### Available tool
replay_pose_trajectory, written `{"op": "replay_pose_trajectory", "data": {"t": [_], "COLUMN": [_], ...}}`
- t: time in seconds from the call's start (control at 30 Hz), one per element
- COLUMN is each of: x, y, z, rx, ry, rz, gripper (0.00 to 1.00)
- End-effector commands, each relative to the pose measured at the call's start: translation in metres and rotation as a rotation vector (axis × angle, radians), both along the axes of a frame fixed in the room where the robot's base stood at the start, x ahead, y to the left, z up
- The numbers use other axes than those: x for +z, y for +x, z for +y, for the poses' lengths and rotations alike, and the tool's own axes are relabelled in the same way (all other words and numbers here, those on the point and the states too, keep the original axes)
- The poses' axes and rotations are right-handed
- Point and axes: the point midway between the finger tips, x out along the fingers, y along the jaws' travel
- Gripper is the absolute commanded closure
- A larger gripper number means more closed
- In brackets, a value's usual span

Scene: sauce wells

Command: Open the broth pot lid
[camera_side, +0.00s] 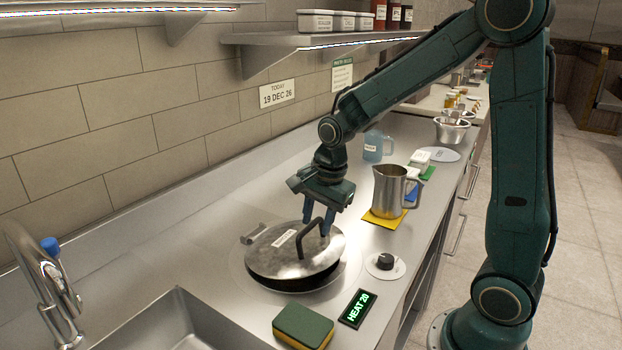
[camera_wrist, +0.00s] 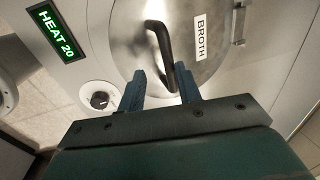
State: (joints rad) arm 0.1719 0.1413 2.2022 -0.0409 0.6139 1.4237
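In the wrist view the near end of the handle (camera_wrist: 165,55) appears between the fingertips (camera_wrist: 161,84). I cannot tell whether a finger touches it. The gripper holds nothing.
A dial (camera_side: 385,261) and a HEAT 20 display (camera_side: 357,308) are in front of the pot. A metal pitcher (camera_side: 388,190) stands on a yellow mat to the right. A green-and-yellow sponge (camera_side: 302,327) lies near the sink (camera_side: 180,325). A shelf (camera_side: 320,40) overhangs behind.

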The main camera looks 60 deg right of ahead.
Motion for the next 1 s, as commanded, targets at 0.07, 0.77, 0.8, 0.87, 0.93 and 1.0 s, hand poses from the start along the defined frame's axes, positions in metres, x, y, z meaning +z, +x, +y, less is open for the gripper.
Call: {"op": "replay_pose_trajectory", "data": {"t": [0.07, 0.77, 0.8, 0.87, 0.93, 1.0], "x": [0.004, 0.039, 0.041, 0.044, 0.047, 0.050], "y": [0.000, -0.002, -0.002, -0.002, -0.003, -0.003], "z": [0.000, 0.000, 0.000, 0.000, 0.000, 0.000], "rx": [0.000, 0.000, 0.000, 0.000, 0.000, 0.000], "ry": [-0.001, 0.000, 0.000, 0.000, 0.000, 0.000], "rz": [-0.003, -0.004, -0.004, -0.004, -0.003, -0.004], "gripper": [0.66, 0.66, 0.66, 0.66, 0.66, 0.66]}}
